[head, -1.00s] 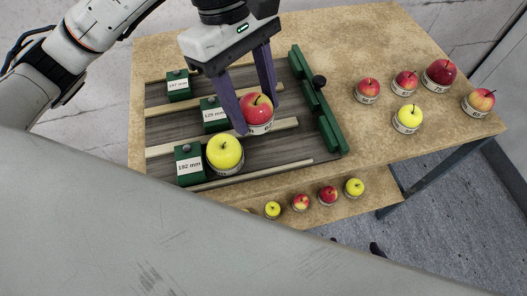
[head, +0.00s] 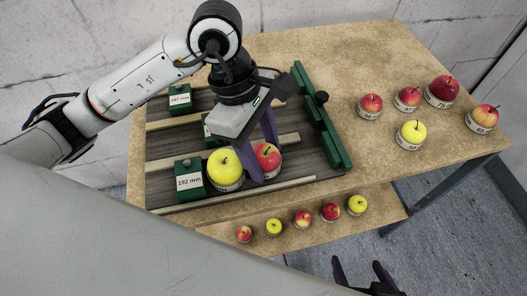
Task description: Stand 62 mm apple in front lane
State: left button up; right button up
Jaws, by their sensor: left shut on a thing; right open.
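A red and yellow apple (head: 267,155) with a white band is held by my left gripper (head: 258,155), which is shut on it. The apple is upright at the front lane (head: 300,165) of the grey board, just right of a yellow apple (head: 225,167). A finger partly hides it, and I cannot tell whether it touches the lane floor or the yellow apple. The yellow apple stands next to the green block marked 192 mm (head: 190,182). My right gripper (head: 362,272) is open and empty at the bottom edge, below the table.
Wooden strips (head: 240,194) divide the lanes. Several apples stand on the table at right, including a big red one (head: 441,90). Small apples line the lower front shelf (head: 290,238).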

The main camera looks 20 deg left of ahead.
pick_arm(q)
jog(key=shift+f, duration=0.2)
jog(key=shift+f, duration=0.15)
jog(key=o, duration=0.8)
jog(key=v, duration=1.2)
jog(key=shift+r, duration=0.25)
